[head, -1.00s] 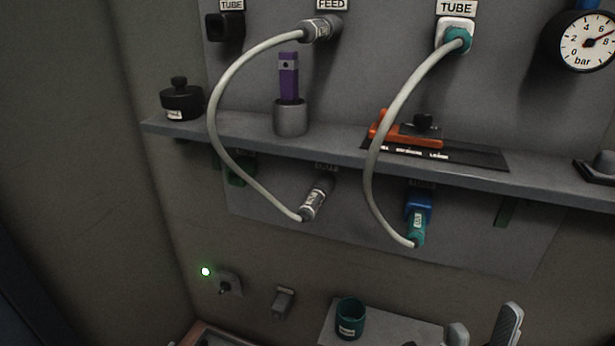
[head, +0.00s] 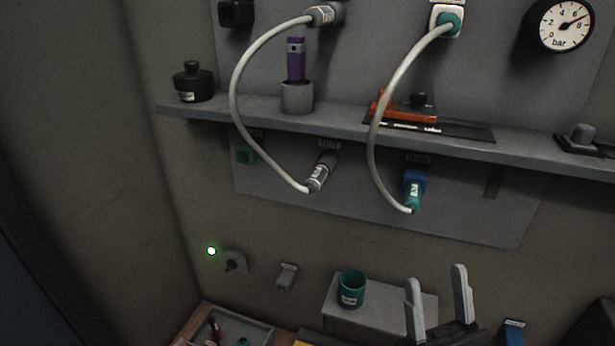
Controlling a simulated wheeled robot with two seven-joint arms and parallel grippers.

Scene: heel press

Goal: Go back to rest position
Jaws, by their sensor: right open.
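My right gripper (head: 438,302) is at the bottom right of the head view, its two grey fingers pointing up and spread apart with nothing between them. It is in front of a small grey ledge and to the right of a teal cup (head: 352,289). It touches none of the hoses. My left gripper is not in view.
A pale hose (head: 237,91) and a second pale hose (head: 378,127) loop from upper to lower wall ports past the shelf (head: 341,129). The shelf holds a purple-handled tool (head: 296,66) in a cup and an orange lever (head: 405,108). A tray (head: 246,328) lies bottom left.

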